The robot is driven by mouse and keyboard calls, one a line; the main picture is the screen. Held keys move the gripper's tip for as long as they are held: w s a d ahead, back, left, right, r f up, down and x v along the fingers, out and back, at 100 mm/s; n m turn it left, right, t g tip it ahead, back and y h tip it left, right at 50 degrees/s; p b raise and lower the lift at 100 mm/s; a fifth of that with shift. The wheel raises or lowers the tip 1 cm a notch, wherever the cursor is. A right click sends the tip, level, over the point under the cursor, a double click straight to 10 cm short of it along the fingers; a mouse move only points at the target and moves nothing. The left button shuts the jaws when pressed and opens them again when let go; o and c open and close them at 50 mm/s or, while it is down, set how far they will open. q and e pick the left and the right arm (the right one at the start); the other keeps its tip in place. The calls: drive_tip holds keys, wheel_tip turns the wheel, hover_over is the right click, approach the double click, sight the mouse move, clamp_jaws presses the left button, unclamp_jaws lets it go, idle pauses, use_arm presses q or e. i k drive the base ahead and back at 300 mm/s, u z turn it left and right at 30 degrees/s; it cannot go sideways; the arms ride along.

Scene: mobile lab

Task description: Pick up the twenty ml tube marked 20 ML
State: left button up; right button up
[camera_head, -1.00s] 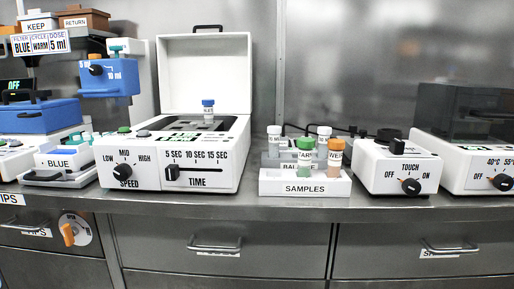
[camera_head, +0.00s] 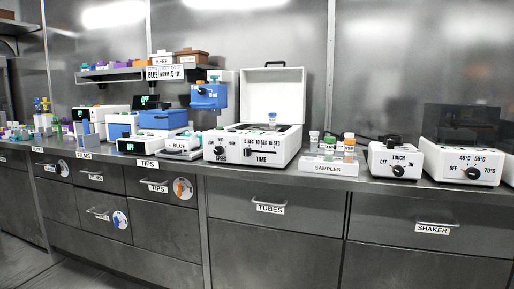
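A blue-capped tube (camera_head: 272,117) stands in the open machine with SPEED and TIME controls (camera_head: 240,151). Their small labels are too small to read now, so I cannot tell which is marked 20 ML. A closed drawer marked TUBES (camera_head: 270,222) is below the counter. Neither of my grippers is in view.
A TOUCH mixer (camera_head: 394,161) and a heater with a temperature dial (camera_head: 462,163) stand right of the rack. Blue devices (camera_head: 163,119) and colourful small items (camera_head: 40,131) stand on the left. Closed drawers line the counter front. Some floor (camera_head: 95,272) shows at lower left.

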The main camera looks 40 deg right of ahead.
sight(314, 134)
drive_tip(key=u, duration=0.3)
drive_tip(key=i, duration=1.25)
drive_tip(key=z, duration=0.7)
drive_tip(key=i, duration=1.1)
drive_tip(key=z, duration=1.15)
